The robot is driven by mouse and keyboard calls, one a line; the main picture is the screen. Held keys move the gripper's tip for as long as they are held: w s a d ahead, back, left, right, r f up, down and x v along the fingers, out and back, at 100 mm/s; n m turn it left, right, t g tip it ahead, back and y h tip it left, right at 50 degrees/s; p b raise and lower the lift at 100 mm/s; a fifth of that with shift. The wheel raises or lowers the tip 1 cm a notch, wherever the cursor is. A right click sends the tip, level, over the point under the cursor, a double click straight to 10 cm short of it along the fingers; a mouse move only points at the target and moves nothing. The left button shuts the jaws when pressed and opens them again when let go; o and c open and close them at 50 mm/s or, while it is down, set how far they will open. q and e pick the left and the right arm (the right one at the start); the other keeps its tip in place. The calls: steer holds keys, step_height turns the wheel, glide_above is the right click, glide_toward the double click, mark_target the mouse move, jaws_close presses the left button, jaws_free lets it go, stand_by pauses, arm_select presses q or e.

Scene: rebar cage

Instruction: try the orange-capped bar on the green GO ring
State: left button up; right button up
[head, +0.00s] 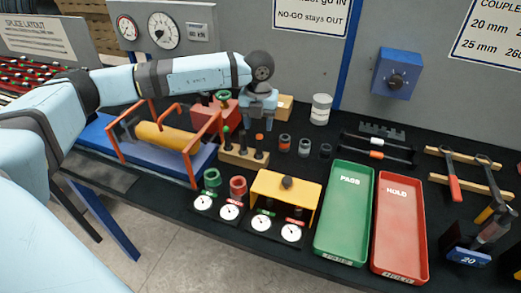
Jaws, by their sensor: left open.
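My left gripper (259,115) points down above the wooden block (243,158), open and with nothing seen between its fingers. Several short dark bars stand upright in this block. The orange-capped bar (259,139) is at the block's right end, just below my left gripper and apart from it. A green-capped bar stands at the left end. The green ring (212,179) stands at the front of the table, beside a red ring (238,186). Small lettering near the rings is too small to read. My right gripper is not in view.
A yellow housing (286,196) stands right of the rings, with dial gauges in front. Green (344,208) and red (400,222) trays lie further right. An orange-framed machine (165,140) with a yellow cylinder is at left. Several small couplers (304,147) stand right of the block.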

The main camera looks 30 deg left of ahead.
mark_target(259, 143)
arm_select(q)
step_height(259, 143, down, 8)
steer(key=shift+w+f, duration=0.1)
jaws_close()
stand_by(0.5)
